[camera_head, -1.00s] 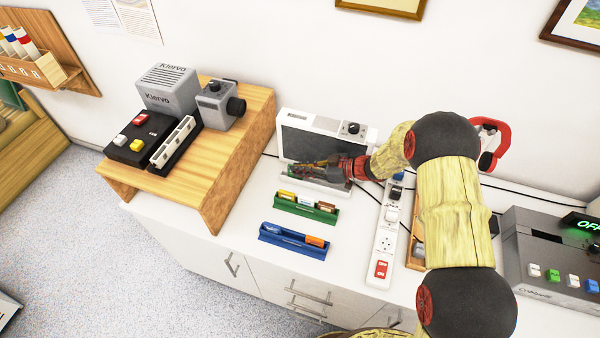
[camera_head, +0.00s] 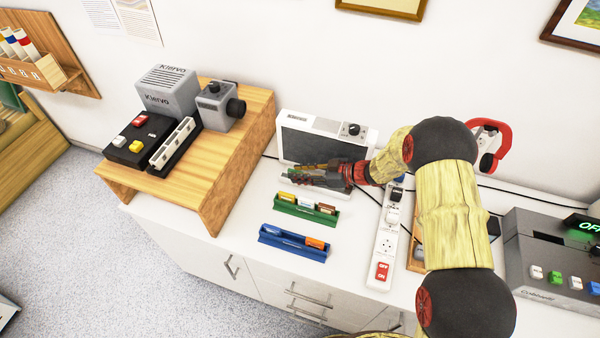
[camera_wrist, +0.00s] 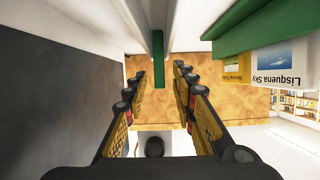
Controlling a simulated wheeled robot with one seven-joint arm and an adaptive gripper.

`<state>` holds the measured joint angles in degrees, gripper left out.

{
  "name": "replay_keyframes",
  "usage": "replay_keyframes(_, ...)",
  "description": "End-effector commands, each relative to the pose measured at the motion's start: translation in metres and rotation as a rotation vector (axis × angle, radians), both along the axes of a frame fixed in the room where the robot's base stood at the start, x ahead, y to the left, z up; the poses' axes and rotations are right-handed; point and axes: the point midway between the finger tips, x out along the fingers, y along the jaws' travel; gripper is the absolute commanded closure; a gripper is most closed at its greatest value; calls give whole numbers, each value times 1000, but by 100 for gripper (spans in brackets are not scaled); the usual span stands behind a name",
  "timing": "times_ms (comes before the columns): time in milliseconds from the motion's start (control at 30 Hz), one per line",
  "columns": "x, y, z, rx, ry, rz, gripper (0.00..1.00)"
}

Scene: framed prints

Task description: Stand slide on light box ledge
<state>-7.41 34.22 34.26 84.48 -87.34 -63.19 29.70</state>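The light box (camera_head: 326,140) stands at the back of the white counter, its dark panel facing out and a white ledge at its foot. A thin green slide (camera_wrist: 159,60) shows edge-on in the wrist view, upright by the white ledge and just beyond my fingertips. In the head view only a bit of green (camera_head: 291,170) shows at the ledge's left end. My gripper (camera_head: 302,174) is low in front of the panel, pointing left. Its fingers (camera_wrist: 159,75) are apart, with a gap between them and nothing gripped. Whether the slide's lower edge rests fully on the ledge is unclear.
A green rack (camera_head: 305,212) with several slides stands before the light box; a blue rack (camera_head: 292,244) is nearer the front. A power strip (camera_head: 385,240) lies to the right. A wooden stand (camera_head: 235,150) with grey devices is to the left.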

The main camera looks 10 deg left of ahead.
Motion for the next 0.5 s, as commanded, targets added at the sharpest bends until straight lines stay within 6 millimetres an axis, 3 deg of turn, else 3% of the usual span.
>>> replay_keyframes(233, 0, -7, 7, 0, -1, -2, 73)
replay_keyframes(500, -6, -54, 29, 0, 0, -4, 73)
